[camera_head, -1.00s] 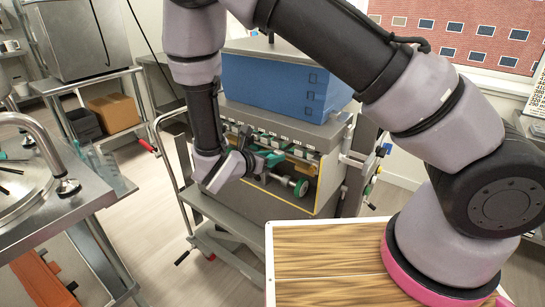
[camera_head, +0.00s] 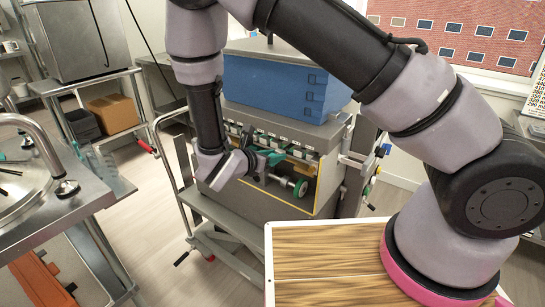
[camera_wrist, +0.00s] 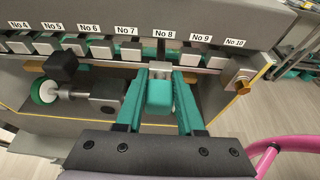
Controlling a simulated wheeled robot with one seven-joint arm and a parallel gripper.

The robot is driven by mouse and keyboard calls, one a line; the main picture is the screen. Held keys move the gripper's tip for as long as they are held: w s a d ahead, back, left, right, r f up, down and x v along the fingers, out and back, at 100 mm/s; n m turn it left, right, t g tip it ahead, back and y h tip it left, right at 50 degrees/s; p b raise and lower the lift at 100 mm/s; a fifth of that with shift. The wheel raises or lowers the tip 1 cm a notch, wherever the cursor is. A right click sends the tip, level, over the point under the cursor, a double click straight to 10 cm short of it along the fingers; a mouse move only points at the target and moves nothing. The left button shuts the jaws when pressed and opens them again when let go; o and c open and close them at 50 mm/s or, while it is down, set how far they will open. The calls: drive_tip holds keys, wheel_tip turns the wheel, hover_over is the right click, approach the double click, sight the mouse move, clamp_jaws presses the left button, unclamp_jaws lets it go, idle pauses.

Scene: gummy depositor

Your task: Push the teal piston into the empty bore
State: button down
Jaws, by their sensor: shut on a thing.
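In the wrist view, my gripper (camera_wrist: 161,76) has two teal fingers closed around the teal piston (camera_wrist: 159,97). A pale metal end shows beyond its teal block, between the fingertips. The piston lines up with the label No 8 (camera_wrist: 164,34) on the depositor front. Below that label is a dark gap, while neighbouring labels have silver blocks beneath them. The bore opening itself is hidden, and I cannot tell whether the piston's end is inside it. In the head view, my gripper (camera_head: 268,160) is at the depositor's front, with the piston hard to distinguish from the fingers.
The depositor (camera_head: 270,125) carries a blue hopper (camera_head: 275,88) on top. A shaft with a green-rimmed white wheel (camera_wrist: 46,92) and a dark block (camera_wrist: 61,67) lie left of my gripper. An orange knob (camera_wrist: 243,87) is at the right. A wood-topped table (camera_head: 325,250) stands nearer me.

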drive_tip(key=shift+w+d, duration=0.9)
drive_tip(key=shift+w, duration=0.3)
drive_tip(key=shift+c, duration=2.2)
unclamp_jaws()
drive_tip(key=v, duration=1.1)
